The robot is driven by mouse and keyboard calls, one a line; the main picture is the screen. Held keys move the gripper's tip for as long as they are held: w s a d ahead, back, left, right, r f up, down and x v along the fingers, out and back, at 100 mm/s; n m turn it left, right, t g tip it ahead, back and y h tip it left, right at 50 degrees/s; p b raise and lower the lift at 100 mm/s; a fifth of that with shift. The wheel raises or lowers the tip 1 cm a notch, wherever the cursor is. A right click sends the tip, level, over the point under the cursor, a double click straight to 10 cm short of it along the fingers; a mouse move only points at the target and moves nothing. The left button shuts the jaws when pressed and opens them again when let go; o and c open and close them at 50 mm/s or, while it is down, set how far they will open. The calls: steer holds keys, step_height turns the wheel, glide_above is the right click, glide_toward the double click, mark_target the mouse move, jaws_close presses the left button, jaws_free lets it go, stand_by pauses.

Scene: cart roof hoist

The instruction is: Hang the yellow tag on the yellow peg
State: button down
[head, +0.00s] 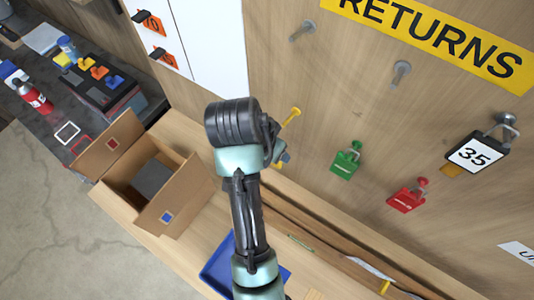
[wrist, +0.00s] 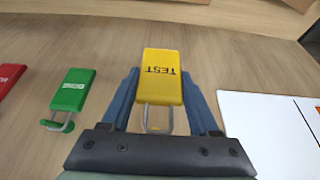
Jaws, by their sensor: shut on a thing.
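The yellow tag (wrist: 161,80), marked "TEST", is between the two blue fingers of my gripper (wrist: 160,76) in the wrist view. The lettering appears upside down, and its wire loop points toward the palm. In the head view my gripper (head: 282,154) is beside the wooden board, partly hidden behind my arm. The yellow peg (head: 291,116) sticks out just above my gripper there. Whether the loop touches the peg cannot be seen.
A green tag (head: 346,160) and a red tag (head: 407,196) hang on pegs to the right, near a "35" tag (head: 475,153). Bare pegs are above. An open cardboard box (head: 188,190) and a blue tray (head: 218,272) are below.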

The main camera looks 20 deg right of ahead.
steer(key=w+d+b, duration=0.1)
steer(key=w+d, duration=0.3)
steer(key=d, duration=0.1)
steer(key=shift+f, duration=0.3)
stand_by(0.4)
steer(key=shift+f, duration=0.1)
stand_by(0.5)
steer(key=shift+c, duration=0.3)
jaws_free()
steer(key=p+v, duration=0.5)
steer(key=v, duration=0.8)
